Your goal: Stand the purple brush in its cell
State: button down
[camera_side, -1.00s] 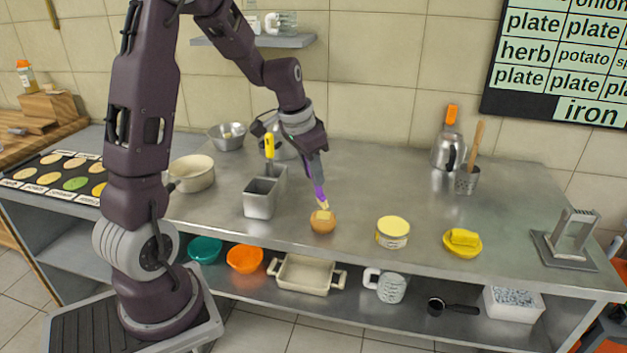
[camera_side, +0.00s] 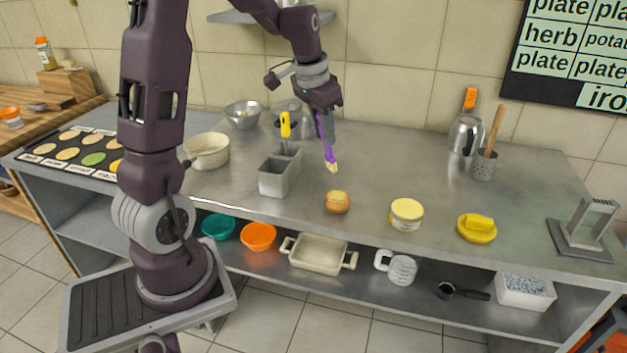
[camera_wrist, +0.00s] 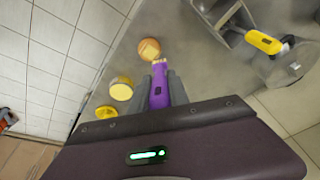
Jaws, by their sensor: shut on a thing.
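My gripper (camera_side: 322,112) is shut on the purple brush (camera_side: 326,130), which hangs slightly tilted with its cream bristles down, above the counter. In the wrist view the brush (camera_wrist: 159,92) sits between the fingers, bristles pointing away. The grey metal holder (camera_side: 276,180) stands on the counter to the left and nearer the front. Its front cell looks empty from here. A tool with a yellow handle (camera_side: 285,124) stands upright in its rear part. The holder shows partly in the wrist view (camera_wrist: 222,14) at the top right.
A cream pot (camera_side: 207,152) stands left of the holder. Metal bowls are at the back. The counter behind the bun is clear.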

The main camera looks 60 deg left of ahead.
jog(key=s+a+n+g, duration=0.2)
jog(key=s+a+n, duration=0.15)
jog(key=a, duration=0.35)
jog(key=s+a+n+g, duration=0.1)
jog(key=s+a+n, duration=0.25)
jog(key=a, duration=0.25)
notch_tip(320, 180, down, 10)
jog(key=a+n+h, duration=0.1)
jog(key=shift+w+f, duration=0.1)
jog(key=c, duration=1.3)
grip_release()
jog(key=shift+o, duration=0.2)
